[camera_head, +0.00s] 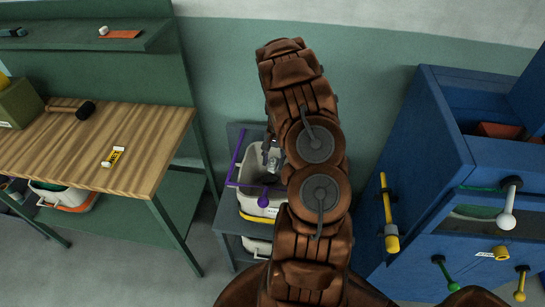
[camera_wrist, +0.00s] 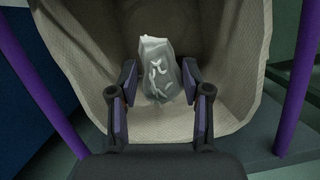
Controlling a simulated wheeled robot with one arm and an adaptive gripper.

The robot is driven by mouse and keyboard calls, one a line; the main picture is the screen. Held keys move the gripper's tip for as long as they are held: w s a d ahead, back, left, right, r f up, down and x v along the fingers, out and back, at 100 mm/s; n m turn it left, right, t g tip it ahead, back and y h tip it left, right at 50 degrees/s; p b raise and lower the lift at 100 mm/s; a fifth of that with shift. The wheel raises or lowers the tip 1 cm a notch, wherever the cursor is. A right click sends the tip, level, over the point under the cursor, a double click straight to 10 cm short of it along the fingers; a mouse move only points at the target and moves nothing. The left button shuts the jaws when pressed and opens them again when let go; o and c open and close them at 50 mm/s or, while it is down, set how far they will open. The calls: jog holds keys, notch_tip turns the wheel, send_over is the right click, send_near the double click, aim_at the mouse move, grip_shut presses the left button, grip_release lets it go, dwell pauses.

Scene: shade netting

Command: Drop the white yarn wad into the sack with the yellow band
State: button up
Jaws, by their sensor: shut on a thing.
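The pale sack (camera_head: 250,178) with a yellow band near its lower part stands on a grey rack beside purple bars, partly hidden by my arm. In the wrist view, the beige inside of a sack (camera_wrist: 90,45) surrounds the view below my gripper; no band shows there. The wad is held between the two fingers, over the sack's inside. Whether it touches the fabric I cannot tell. In the head view my arm hides most of the gripper.
Purple bars (camera_wrist: 299,85) flank the sack on both sides. Another pale container (camera_head: 257,247) is below on the rack. A wooden bench (camera_head: 110,150) with a hammer (camera_head: 80,109) stands left. A blue cabinet (camera_head: 440,140) with protruding handles stands right.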

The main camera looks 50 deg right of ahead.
aim_at(276, 156)
jog(key=o, duration=0.8)
jog(key=shift+r, duration=0.1)
jog(key=v, duration=1.1)
jog(key=shift+r, duration=0.4)
